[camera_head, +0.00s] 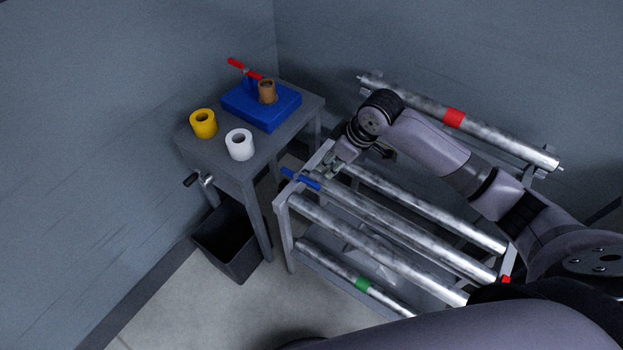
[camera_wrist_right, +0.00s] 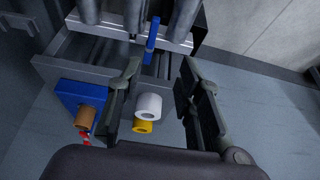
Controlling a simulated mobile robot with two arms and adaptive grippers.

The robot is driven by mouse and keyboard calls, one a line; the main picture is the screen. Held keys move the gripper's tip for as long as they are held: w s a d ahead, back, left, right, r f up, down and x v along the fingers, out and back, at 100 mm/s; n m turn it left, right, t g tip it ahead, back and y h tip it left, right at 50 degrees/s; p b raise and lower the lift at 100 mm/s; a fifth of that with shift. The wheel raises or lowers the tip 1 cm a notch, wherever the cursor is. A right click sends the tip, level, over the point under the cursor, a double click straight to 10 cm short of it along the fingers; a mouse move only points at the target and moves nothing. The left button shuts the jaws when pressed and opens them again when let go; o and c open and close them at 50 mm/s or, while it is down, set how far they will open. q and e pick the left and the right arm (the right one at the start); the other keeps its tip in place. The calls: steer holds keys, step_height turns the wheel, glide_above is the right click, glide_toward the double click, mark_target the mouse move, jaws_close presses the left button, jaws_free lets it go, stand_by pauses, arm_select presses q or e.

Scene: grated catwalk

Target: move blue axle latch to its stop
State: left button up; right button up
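The blue axle latch (camera_head: 301,179) is a short blue bar at the left end of a grey roller on the metal rack. It also shows in the right wrist view (camera_wrist_right: 152,41), just beyond and between my fingertips. My right gripper (camera_head: 327,170) is right beside the latch in the head view, partly overlapping the rack end. In the wrist view its two fingers (camera_wrist_right: 161,72) are spread apart with nothing held between them. Whether a finger touches the latch cannot be told. The latch's stop cannot be made out. My left gripper is not in view.
The rack holds several rollers, one with a red band (camera_head: 453,118) and one with a green band (camera_head: 363,284). A side table (camera_head: 187,143) carries a blue block (camera_head: 235,112), brown, yellow (camera_head: 204,125) and white (camera_head: 240,146) rolls. A dark bin (camera_head: 226,243) stands below.

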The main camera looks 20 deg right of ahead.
mark_target(311, 182)
steer(key=x, duration=1.1)
steer(key=w+x, duration=0.1)
steer(key=x, duration=0.4)
steer(key=shift+w+d+f, duration=0.1)
steer(key=shift+d+f, duration=0.1)
steer(key=shift+d, duration=0.1)
steer(key=shift+c, duration=0.4)
jaws_close()
